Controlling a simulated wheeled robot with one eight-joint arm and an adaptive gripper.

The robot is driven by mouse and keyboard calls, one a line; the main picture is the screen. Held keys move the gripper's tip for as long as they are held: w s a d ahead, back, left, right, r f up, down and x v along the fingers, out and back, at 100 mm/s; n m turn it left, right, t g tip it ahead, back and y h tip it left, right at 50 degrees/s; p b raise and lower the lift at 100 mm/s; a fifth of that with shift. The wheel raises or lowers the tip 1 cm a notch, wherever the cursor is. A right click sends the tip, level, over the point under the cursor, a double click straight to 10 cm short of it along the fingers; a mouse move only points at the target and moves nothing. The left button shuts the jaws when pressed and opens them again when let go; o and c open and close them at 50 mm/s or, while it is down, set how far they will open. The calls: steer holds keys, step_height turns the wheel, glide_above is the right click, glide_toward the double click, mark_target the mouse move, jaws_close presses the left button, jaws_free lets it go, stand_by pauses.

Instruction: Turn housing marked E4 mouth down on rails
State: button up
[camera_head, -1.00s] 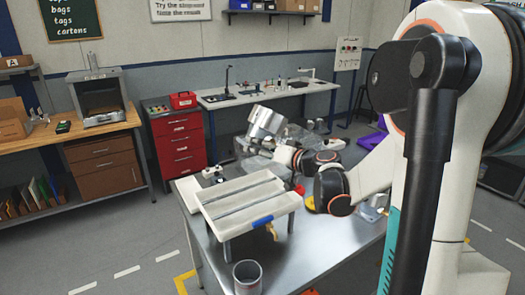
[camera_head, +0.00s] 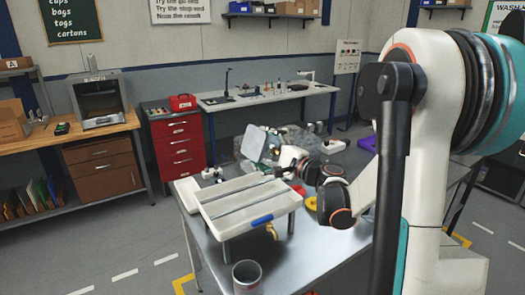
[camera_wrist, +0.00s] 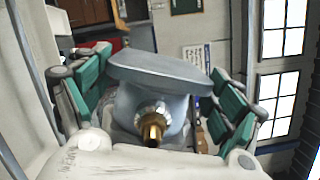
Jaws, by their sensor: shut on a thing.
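A grey housing (camera_head: 253,143) is held in the air beyond the far edge of the rail stand. Its flat flange plate is tilted and faces partly toward the head camera. In the wrist view the housing (camera_wrist: 160,105) shows a rounded grey body, a broad flange across its top and a brass fitting pointing at the camera. My gripper (camera_wrist: 158,103) has its green-padded fingers on both sides of the body, shut on it. No E4 mark is readable.
The stand has a blue piece (camera_head: 262,220) and a brass tap (camera_head: 272,231) at its front. A grey can (camera_head: 247,276) stands on the metal table (camera_head: 295,262) near the front.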

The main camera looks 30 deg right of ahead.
steer(key=m+t+h+b, duration=0.1)
steer(key=m+b, duration=0.1)
steer(key=m, duration=0.5)
steer(key=shift+a+f, duration=0.1)
steer(key=m+b, duration=0.1)
steer(key=m, duration=0.3)
steer(key=shift+m+t+h, duration=0.4)
steer(key=m+h, duration=0.1)
steer(key=m, duration=0.3)
steer(key=shift+f+b, duration=2.5)
steer(key=shift+f, duration=0.15)
steer(key=shift+f+b, duration=0.5)
steer(key=shift+f, duration=0.1)
steer(key=o, duration=1.9)
steer(key=shift+o, duration=0.2)
steer(key=shift+s, duration=0.1)
steer(key=v, duration=1.2)
steer(key=shift+a, duration=0.1)
